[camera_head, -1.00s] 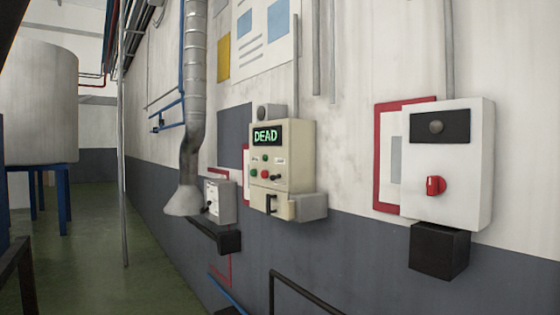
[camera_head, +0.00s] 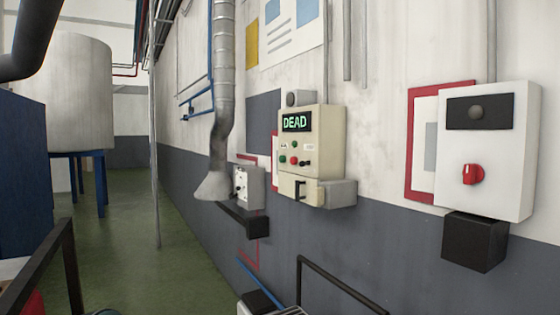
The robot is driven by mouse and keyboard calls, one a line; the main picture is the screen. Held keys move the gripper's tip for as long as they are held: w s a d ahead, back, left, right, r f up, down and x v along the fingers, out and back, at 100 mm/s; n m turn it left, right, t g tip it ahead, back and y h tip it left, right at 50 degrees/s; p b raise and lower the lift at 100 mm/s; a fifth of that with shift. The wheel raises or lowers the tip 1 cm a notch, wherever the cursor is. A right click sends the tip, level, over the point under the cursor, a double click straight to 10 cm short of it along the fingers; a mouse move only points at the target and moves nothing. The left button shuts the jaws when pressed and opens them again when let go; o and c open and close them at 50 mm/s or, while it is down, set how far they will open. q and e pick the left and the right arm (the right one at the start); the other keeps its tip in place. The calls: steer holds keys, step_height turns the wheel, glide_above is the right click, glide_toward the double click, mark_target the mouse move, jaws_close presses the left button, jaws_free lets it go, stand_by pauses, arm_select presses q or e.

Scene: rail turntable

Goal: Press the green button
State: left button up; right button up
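A cream control box (camera_head: 334,140) hangs on the wall near the middle of the head view, with a black display that reads DEAD in green. Below the display is a green button (camera_head: 283,160), left of a red button (camera_head: 294,161). A second small green round part (camera_head: 295,145) sits just above them; I cannot tell whether it is a button or a lamp. A small black switch is to the right. Neither of my grippers is in view.
A white box (camera_head: 510,150) with a red knob hangs on the right. A black rail (camera_head: 340,288) stands below the cream box. A grey duct (camera_head: 222,90) runs down the wall. Green floor (camera_head: 180,260) lies open on the left, beside a tank (camera_head: 80,95) on blue legs.

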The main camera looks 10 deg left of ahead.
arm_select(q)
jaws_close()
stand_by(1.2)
